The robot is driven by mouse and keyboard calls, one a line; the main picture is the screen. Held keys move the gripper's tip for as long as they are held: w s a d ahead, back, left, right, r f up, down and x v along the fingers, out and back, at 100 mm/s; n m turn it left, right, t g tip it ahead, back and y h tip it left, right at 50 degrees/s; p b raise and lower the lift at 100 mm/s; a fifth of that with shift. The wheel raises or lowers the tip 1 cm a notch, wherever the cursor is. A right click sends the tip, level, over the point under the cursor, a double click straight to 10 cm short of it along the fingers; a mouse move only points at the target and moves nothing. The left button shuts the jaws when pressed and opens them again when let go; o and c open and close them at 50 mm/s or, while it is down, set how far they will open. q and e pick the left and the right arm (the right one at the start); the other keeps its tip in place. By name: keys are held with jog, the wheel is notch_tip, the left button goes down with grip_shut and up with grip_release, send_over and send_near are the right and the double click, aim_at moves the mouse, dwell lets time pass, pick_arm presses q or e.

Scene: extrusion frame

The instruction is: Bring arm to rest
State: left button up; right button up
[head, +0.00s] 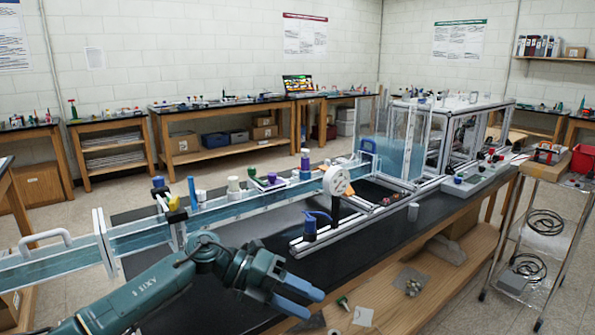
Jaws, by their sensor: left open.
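My left arm (150,290) comes in from the lower left, dark green, and reaches over the black bench top. My left gripper (312,302) is open at its end, its blue-grey fingers pointing right and down near the bench's front edge. Nothing shows between the fingers. The gripper appears apart from the items on the bench; its exact height above the top is hard to tell. My right gripper is not in view.
A long clear channel on an extrusion frame (240,205) runs along the bench (440,215) behind my arm. A round white dial (336,181) and a blue-topped post (309,228) stand right of it. A wire-shelf cart (545,170) stands at the right.

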pick_arm(q)
jog(key=s+d+n+t+h, duration=0.4)
jog(key=n+t+h, duration=0.1)
jog(key=n+h, duration=0.25)
jog(key=s+a+f+n+t+y, duration=0.1)
jog(key=a+f+n+t+y, duration=0.5)
jog(key=n, duration=0.5)
jog(key=s+a+f+n+t+y, duration=0.1)
jog(key=a+f+n+t+y, duration=0.4)
jog(key=n+t, duration=0.45)
jog(key=s+a+f+n+g+y, duration=0.3)
jog(key=s+a+f+n, duration=0.1)
jog(key=s+f, duration=0.3)
jog(key=s+a+f+n+g+y, duration=0.3)
jog(key=s+a+f+n+g, duration=0.1)
jog(key=s+f, duration=0.3)
jog(key=shift+s+a+f+n, duration=0.15)
jog(key=shift+s+f+n, duration=0.25)
jog(key=shift+n, duration=0.3)
